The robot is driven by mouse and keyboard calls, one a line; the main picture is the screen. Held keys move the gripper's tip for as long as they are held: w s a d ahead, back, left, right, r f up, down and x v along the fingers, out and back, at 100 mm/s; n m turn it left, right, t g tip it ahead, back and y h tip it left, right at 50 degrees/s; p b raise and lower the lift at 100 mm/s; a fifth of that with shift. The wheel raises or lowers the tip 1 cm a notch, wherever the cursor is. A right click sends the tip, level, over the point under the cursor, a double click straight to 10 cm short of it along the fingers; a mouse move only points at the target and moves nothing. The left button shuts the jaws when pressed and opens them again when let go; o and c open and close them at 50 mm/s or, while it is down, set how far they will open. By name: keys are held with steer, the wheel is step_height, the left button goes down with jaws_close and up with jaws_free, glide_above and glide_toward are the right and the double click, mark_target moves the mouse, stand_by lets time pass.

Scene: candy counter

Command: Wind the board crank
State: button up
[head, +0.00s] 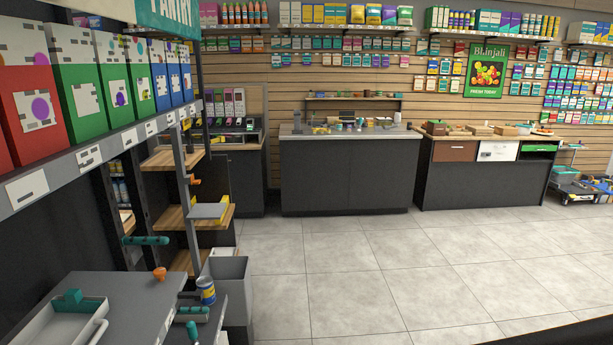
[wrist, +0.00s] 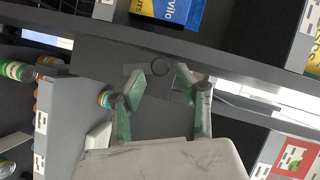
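In the wrist view my gripper (wrist: 166,82) has its two green-padded fingers spread, with nothing held between them. Beyond the fingertips is a dark grey surface with a faint round ring (wrist: 160,68). I cannot tell whether this belongs to the crank. In the head view a grey post (head: 185,190) at the left carries an orange knob (head: 194,181), and a teal bar (head: 147,240) stands out beside it. No part is clearly identifiable as the board crank. A green Blinjali board (head: 487,70) hangs on the back wall. My gripper does not clearly show in the head view.
A shelf of boxes (head: 75,160) runs along the left. Below it are a grey table (head: 130,290) with a white tray (head: 40,328), a can (head: 205,291) and a grey bin (head: 226,275). Counters (head: 345,180) line the back. The tiled floor (head: 370,270) is clear.

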steer(key=shift+p+v, duration=0.55)
steer(key=shift+v, duration=1.9)
steer(key=shift+w, duration=0.1)
steer(key=w+d+f+m+t+h, duration=0.25)
steer(key=w+d+f+t, duration=0.2)
steer(key=w+d, duration=0.3)
steer(key=w+d+f+m+t+h, duration=0.25)
steer(key=w+d+m+t, duration=0.2)
steer(key=w+d, duration=0.3)
steer(key=w+d+m+t+h, duration=0.1)
steer(key=w+d+t+h, duration=0.2)
steer(key=d, duration=0.9)
steer(key=w+d+m+t+h+b, duration=0.1)
steer(key=d+h, duration=0.4)
steer(key=d, duration=0.7)
steer(key=shift+w+d+m+t+h, duration=0.25)
steer(key=shift+w+m+t, duration=0.35)
steer(key=shift+w+t, duration=0.5)
steer(key=shift+w+a+f, duration=0.1)
steer(key=shift+a, duration=0.05)
steer(key=shift+c, duration=0.3)
